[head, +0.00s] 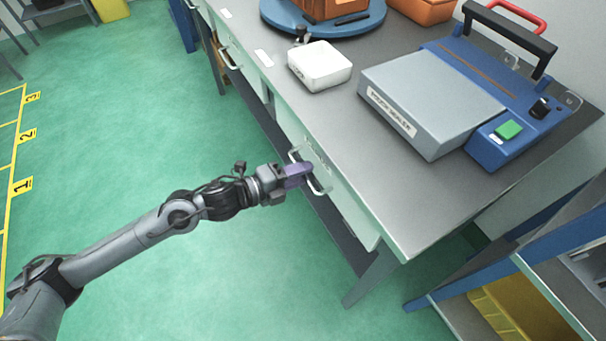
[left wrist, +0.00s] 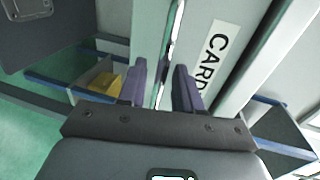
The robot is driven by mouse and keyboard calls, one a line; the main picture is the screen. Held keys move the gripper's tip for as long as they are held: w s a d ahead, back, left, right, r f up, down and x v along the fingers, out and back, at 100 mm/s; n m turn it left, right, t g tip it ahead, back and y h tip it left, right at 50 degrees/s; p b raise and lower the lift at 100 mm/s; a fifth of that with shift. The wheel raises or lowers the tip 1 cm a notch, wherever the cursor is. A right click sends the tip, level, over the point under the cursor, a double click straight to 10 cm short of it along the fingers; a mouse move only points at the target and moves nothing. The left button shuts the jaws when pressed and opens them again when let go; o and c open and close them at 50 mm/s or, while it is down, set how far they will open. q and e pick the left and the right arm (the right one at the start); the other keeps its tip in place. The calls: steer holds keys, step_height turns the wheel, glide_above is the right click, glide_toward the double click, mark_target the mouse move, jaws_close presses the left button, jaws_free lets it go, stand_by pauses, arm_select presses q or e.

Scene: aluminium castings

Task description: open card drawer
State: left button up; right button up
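The card drawer (head: 350,208) is a pale front under the near end of the grey workbench. It looks flush with the bench. Its metal bar handle (head: 323,189) sticks out from the front. My left gripper (head: 301,174), with purple fingers, is at this handle. In the left wrist view the two fingers (left wrist: 160,72) stand apart on either side of the handle bar (left wrist: 171,45), with visible gaps. The label reading "CARD" (left wrist: 212,55) is beside the right finger and partly hidden by it. My right gripper is in neither view.
On the workbench (head: 300,118) are a white box (head: 320,65), a blue and grey machine (head: 430,95) and a blue round base (head: 345,25). Another drawer handle (head: 229,59) is further back. A blue-framed shelf (head: 500,262) stands at right.

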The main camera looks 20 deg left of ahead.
arm_select(q)
steer(key=shift+w+d, duration=0.3)
steer(key=shift+w, duration=0.1)
steer(key=shift+c, duration=0.5)
jaws_close()
